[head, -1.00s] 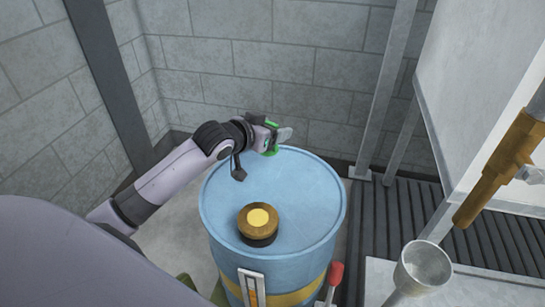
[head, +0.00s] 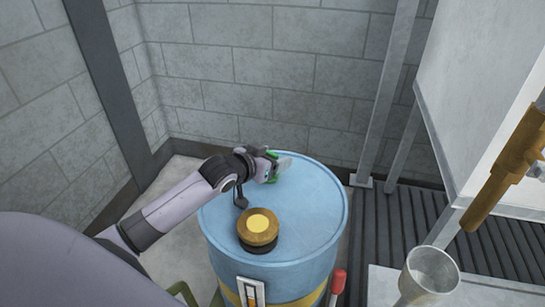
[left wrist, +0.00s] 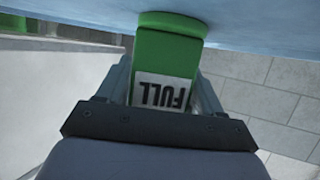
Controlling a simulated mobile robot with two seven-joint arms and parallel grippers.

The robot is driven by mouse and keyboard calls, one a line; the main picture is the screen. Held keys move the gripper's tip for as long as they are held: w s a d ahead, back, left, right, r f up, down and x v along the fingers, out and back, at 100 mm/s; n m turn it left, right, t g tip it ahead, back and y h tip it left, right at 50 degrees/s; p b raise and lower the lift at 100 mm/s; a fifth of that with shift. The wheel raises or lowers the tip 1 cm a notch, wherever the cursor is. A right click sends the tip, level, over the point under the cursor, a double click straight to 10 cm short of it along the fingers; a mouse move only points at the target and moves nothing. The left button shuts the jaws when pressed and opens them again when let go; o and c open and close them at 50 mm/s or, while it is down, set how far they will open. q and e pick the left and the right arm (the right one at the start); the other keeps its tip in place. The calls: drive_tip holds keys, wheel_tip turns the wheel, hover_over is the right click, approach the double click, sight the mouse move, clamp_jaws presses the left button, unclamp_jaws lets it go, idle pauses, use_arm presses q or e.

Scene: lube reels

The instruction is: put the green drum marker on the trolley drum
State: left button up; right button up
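The trolley drum (head: 310,215) is light blue with a yellow band, and it stands upright below my left arm. The green drum marker (left wrist: 165,55) carries a white label reading FULL, seen upside down in the left wrist view. My left gripper (head: 280,168) is shut on the marker (head: 272,176), over the far part of the drum top. In the left wrist view the fingers (left wrist: 163,95) flank the marker, and its far end is at or very close to the blue surface. I cannot tell whether it touches. My right gripper is not in view.
A brown and black cap with a yellow centre (head: 258,229) sits on the drum top, near my left forearm. A red-handled lever (head: 338,282) is beside the drum. A grey cup (head: 429,272) and a brass pipe (head: 505,165) are at right. The right part of the drum top is clear.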

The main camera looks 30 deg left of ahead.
use_arm(q)
drive_tip(key=shift+o, duration=1.2)
drive_tip(key=shift+r, duration=0.25)
drive_tip(key=p+v, duration=0.2)
drive_tip(key=v, duration=0.8)
drive_tip(key=shift+s+a, duration=0.1)
drive_tip(key=shift+s, duration=0.15)
drive_tip(key=shift+s+r+p, duration=0.2)
drive_tip(key=shift+s+p, duration=0.15)
drive_tip(key=shift+s, duration=0.35)
drive_tip(key=shift+a, duration=0.1)
